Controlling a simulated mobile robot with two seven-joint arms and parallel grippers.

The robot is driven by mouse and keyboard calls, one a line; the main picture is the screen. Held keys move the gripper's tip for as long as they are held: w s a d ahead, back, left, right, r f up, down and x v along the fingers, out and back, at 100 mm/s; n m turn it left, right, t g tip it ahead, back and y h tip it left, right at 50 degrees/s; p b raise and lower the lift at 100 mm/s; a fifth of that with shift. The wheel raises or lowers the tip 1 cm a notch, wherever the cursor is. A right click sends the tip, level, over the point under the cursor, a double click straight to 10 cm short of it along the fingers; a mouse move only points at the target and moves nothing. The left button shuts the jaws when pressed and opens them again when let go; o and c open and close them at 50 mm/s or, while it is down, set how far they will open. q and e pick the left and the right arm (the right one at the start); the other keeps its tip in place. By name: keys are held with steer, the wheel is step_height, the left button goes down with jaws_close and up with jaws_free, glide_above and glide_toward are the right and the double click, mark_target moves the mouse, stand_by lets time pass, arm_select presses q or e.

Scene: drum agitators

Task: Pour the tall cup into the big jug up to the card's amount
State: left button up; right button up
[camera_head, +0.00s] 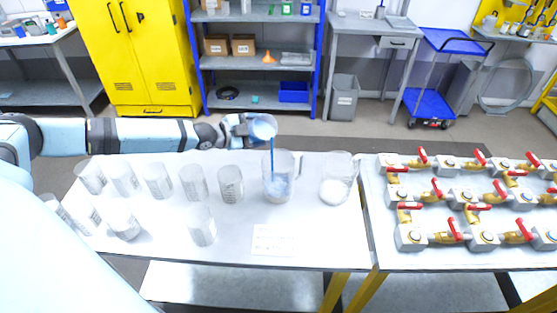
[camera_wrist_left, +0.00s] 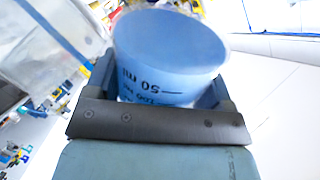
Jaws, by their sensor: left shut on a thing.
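My left gripper (camera_head: 252,122) is shut on a clear cup (camera_head: 264,129) holding blue liquid. The cup is tilted above the table's back edge; in the left wrist view the cup (camera_wrist_left: 165,50) fills the space between the fingers (camera_wrist_left: 155,95), with printed volume marks. A thin blue stream (camera_head: 272,152) runs from it into a clear handled jug (camera_head: 278,186), whose lower part looks bluish. A second clear jug (camera_head: 336,180) with a whitish bottom stands to its right. The white card (camera_head: 273,240) lies in front; its writing is too small to read. My right gripper is not in view.
Several clear cups (camera_head: 194,182) stand to the left of the jugs, one (camera_head: 201,226) nearer the front. The white table (camera_head: 320,240) is bare around the card. A second table on the right carries several valves (camera_head: 464,195) with red handles.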

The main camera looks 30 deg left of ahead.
arm_select(q)
steer(key=shift+a+f, duration=0.1)
steer(key=shift+f, duration=0.05)
stand_by(0.5)
steer(key=shift+b, duration=0.3)
steer(key=shift+m, duration=0.3)
steer(key=shift+f, duration=0.1)
steer(key=shift+y, duration=0.3)
steer(key=shift+m, duration=0.3)
steer(key=shift+r, duration=0.2)
stand_by(0.3)
